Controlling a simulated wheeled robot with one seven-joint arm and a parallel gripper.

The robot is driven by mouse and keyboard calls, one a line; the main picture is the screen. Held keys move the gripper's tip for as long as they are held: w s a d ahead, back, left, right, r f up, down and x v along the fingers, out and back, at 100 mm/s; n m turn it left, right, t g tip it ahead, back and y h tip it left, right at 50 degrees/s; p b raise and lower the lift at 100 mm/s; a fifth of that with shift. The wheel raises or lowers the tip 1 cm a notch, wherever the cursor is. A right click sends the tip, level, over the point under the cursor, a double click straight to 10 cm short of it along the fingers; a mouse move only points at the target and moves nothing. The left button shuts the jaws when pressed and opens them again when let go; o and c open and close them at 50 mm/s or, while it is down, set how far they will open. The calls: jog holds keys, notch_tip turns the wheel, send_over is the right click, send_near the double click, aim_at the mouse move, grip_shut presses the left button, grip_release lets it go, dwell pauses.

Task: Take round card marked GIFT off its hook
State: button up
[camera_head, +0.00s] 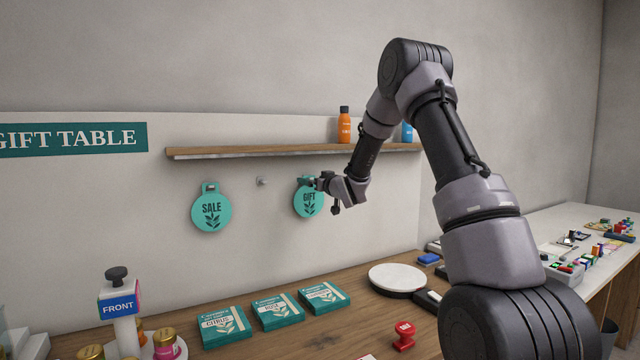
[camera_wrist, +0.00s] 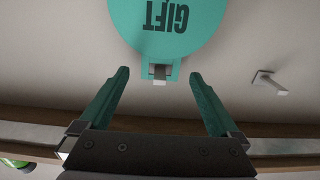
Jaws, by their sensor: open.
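The round teal card marked GIFT (camera_head: 308,201) hangs on the wall below the wooden shelf. In the wrist view the card (camera_wrist: 168,30) appears upside down. Its narrow tab (camera_wrist: 163,70) sits on a small metal hook (camera_wrist: 159,82). My gripper (camera_head: 316,183) is at the card's upper right edge in the head view and partly covers it. In the wrist view my gripper's fingers (camera_wrist: 159,78) are open, one on each side of the tab and hook, with clear gaps on both sides. Nothing is between the fingertips except the tab and hook in line with them.
A teal SALE card (camera_head: 211,213) hangs to the left, with an empty hook (camera_head: 262,181) between the cards. The shelf (camera_head: 260,152) runs just above, holding an orange bottle (camera_head: 344,126). Teal boxes (camera_head: 277,311) and a round white plate (camera_head: 397,277) are on the counter below.

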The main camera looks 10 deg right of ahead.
jog(key=shift+x, duration=0.8)
jog(key=c, duration=1.4)
jog(key=shift+r, duration=0.4)
jog(key=shift+s, duration=0.15)
jog(key=shift+v, duration=1.95)
jog(key=shift+s+d, duration=0.1)
